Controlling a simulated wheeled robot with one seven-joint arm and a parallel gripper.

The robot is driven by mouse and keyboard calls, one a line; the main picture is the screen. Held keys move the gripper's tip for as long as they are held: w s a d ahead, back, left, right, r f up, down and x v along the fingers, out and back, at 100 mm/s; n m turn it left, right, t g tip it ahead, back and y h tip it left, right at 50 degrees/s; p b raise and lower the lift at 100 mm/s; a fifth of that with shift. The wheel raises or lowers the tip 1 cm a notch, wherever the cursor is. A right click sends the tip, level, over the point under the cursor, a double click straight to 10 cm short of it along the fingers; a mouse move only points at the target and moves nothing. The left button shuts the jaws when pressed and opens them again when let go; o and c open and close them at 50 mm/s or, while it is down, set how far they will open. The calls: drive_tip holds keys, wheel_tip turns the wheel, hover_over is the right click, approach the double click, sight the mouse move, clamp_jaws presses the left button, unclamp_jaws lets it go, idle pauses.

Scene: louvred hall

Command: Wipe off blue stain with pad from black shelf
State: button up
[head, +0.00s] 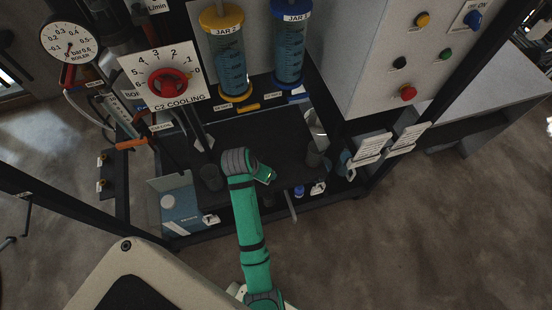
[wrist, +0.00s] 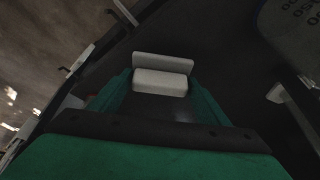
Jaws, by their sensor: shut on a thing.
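In the wrist view my gripper (wrist: 160,88) is shut on a pale grey pad (wrist: 162,64), held between its two green fingers. The black shelf (head: 262,135) lies below the two jars in the head view; a dark surface fills much of the wrist view. My gripper in the head view (head: 267,176) is over the shelf's front part, with its fingertips and the pad largely hidden by the wrist. I cannot make out the blue stain in either view. I cannot tell whether the pad touches the shelf.
A red-knobbed cooling dial (head: 166,82) is at left, a grey button panel (head: 400,60) at right, and hanging tags (head: 371,147) at front right.

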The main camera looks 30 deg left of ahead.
drive_tip(key=shift+a+r, duration=0.15)
drive_tip(key=shift+r, duration=0.65)
drive_tip(key=shift+w+r, duration=0.15)
drive_tip(key=shift+r, duration=2.05)
